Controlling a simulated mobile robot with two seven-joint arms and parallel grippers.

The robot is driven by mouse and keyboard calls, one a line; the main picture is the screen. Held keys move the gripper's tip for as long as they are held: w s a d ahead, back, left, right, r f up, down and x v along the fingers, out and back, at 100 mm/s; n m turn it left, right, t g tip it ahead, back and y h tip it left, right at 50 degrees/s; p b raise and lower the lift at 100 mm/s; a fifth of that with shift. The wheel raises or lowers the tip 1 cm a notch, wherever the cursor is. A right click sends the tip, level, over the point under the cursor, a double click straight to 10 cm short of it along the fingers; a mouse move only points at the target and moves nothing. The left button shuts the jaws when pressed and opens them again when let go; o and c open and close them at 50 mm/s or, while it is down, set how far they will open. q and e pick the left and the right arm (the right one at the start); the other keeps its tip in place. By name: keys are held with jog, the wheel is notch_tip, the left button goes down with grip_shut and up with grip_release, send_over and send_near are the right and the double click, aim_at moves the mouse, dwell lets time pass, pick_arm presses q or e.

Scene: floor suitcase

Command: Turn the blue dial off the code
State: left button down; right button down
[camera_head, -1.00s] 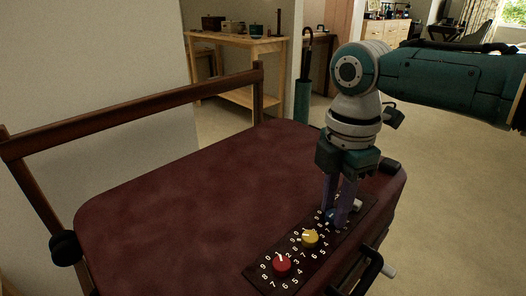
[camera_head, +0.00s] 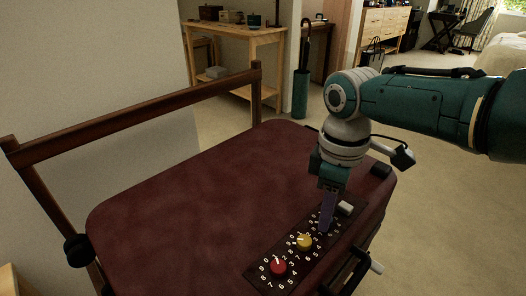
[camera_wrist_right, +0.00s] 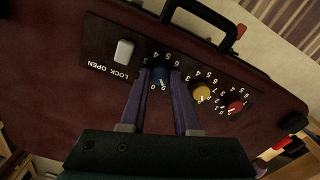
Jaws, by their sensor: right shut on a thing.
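The dark red suitcase (camera_head: 200,200) lies flat with a dark dial plate (camera_head: 262,272) along its front right edge. The blue dial (camera_wrist_right: 160,74) sits between the two fingers of my right gripper (camera_wrist_right: 162,84) in the wrist view, its white pointer near the 0. My right gripper (camera_head: 325,226) is shut on the blue dial from above and hides it in the head view. The yellow dial (camera_head: 304,242) and the red dial (camera_head: 279,266) stand beside it on the same plate. My left gripper is not in view.
A pale lock slider (camera_wrist_right: 123,52) marked LOCK OPEN is beside the blue dial. The black suitcase handle (camera_head: 346,272) sticks out at the front side. A wooden rail (camera_head: 140,108) stands behind the suitcase. The floor at right is clear.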

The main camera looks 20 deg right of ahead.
jog(key=shift+m, duration=0.5)
jog(key=c, duration=0.6)
grip_release()
notch_tip(320, 180, up, 10)
jog(key=p, duration=0.5)
